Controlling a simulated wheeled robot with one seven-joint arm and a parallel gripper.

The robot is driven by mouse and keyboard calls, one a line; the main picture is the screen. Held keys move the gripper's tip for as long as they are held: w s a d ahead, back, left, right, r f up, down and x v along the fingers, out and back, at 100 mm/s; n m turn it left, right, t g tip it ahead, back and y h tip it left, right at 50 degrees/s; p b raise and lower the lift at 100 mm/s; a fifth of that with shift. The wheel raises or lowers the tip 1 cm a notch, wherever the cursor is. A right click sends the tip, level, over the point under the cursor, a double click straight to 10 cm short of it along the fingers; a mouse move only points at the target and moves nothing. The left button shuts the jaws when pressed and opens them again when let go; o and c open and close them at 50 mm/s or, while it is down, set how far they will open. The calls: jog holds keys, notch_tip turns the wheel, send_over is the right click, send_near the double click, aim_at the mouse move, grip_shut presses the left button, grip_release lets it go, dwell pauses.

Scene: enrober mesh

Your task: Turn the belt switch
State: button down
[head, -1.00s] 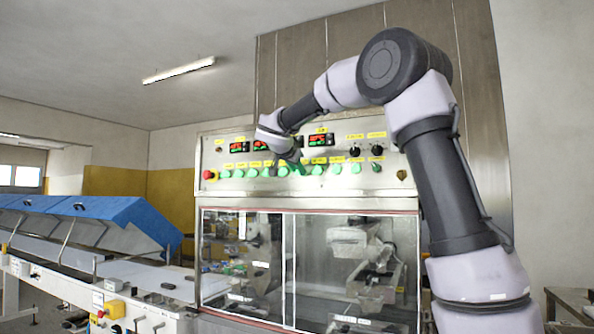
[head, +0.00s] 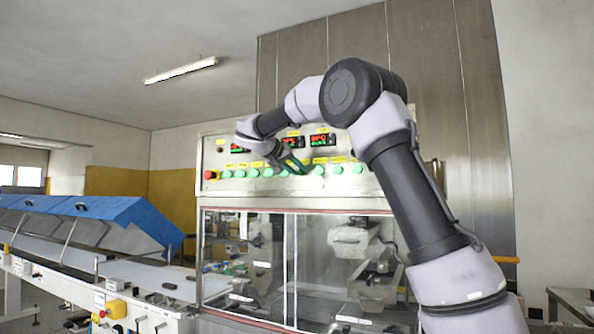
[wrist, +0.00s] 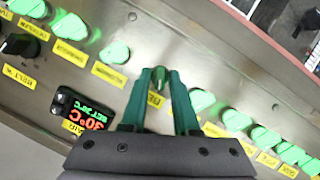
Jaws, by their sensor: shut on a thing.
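My gripper (wrist: 160,85) has green fingers closed on a small dark green switch (wrist: 160,76) in the wrist view. A yellow label (wrist: 155,100) starting with "BE" shows partly between the fingers; the rest is hidden. The switch looks unlit, unlike the bright green buttons on either side. In the head view my gripper (head: 299,165) is at the control panel (head: 222,157), in the row of green buttons. There the switch is hidden behind the gripper, and its turn angle is hard to tell.
Lit green buttons (wrist: 203,100) sit close beside my fingers. A temperature display (wrist: 85,112) and a black knob (wrist: 20,45) are nearby. A red button (head: 210,174) is at the panel's left end. Glass doors (head: 243,262) are below; a blue-covered conveyor (head: 110,222) stands left.

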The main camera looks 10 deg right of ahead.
jog(key=shift+n+h, duration=0.3)
jog(key=shift+n, duration=0.1)
dwell(0.3)
jog(key=c, duration=0.9)
grip_release()
jog(key=shift+a, duration=0.1)
jog(key=v, duration=1)
jog(key=shift+s+a+r, duration=0.15)
jog(key=shift+a+r, duration=0.05)
jog(key=shift+a, duration=0.05)
